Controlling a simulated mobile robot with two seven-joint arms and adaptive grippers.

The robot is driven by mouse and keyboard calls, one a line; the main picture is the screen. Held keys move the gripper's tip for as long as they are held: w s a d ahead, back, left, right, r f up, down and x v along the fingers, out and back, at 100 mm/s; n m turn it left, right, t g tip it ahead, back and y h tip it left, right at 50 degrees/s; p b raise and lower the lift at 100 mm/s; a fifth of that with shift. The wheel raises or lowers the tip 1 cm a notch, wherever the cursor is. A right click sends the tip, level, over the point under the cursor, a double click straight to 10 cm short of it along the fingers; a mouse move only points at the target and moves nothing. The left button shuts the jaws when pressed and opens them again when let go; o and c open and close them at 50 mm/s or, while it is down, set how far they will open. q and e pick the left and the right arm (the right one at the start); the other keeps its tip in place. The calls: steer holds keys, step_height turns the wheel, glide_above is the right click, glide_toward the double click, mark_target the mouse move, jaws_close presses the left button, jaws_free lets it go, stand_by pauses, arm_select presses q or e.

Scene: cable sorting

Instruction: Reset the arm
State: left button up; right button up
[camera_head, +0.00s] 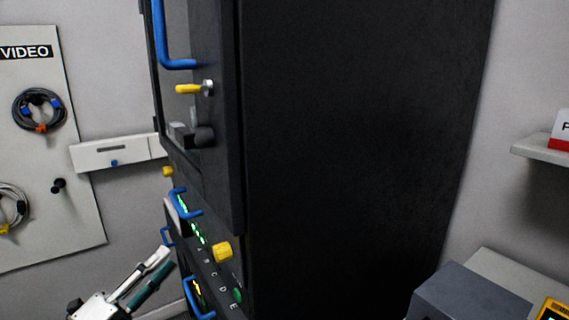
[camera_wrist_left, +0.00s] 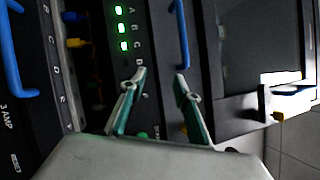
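My left gripper (camera_head: 166,259) is at the lower left of the head view, in front of the left side of the black equipment rack (camera_head: 350,140). In the left wrist view the same gripper (camera_wrist_left: 160,80) has its two teal fingers apart, with nothing between them. The fingers point at the rack's front panels, which carry green lights (camera_wrist_left: 122,28) and blue handles (camera_wrist_left: 181,35). I cannot tell whether the fingertips touch the panel. My right gripper is in neither view.
A yellow knob (camera_head: 222,251) and a blue handle (camera_head: 178,50) stick out from the rack front. A VIDEO board (camera_head: 70,200) with coiled cables (camera_head: 39,109) hangs on the left wall. A grey box (camera_head: 470,295) and a shelf (camera_head: 542,150) are at the right.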

arm_select(q)
steer(key=s+f+n+g+y, duration=0.1)
steer(key=s+f+n+y, duration=0.15)
steer(key=f+n, duration=0.4)
steer(key=s+d+f+n+g+y, duration=0.1)
steer(key=s+f+n+y, duration=0.15)
steer(key=f, duration=0.65)
steer(key=s+f+n+g+y, duration=0.1)
steer(key=s+f+n+y, duration=0.15)
steer(key=f+n, duration=0.4)
steer(key=s+d+f+n+g, duration=0.2)
steer(key=s+f+n, duration=0.1)
steer(key=s+f, duration=0.4)
steer(key=s+d+f+n+g, duration=0.2)
steer(key=s+d+f+n, duration=0.1)
steer(key=s+f, duration=0.5)
steer(key=shift+s+f+n+g+y+p, duration=0.3)
steer(key=shift+f+n+g+y, duration=0.2)
steer(key=shift+f, duration=0.2)
steer(key=shift+w, duration=0.1)
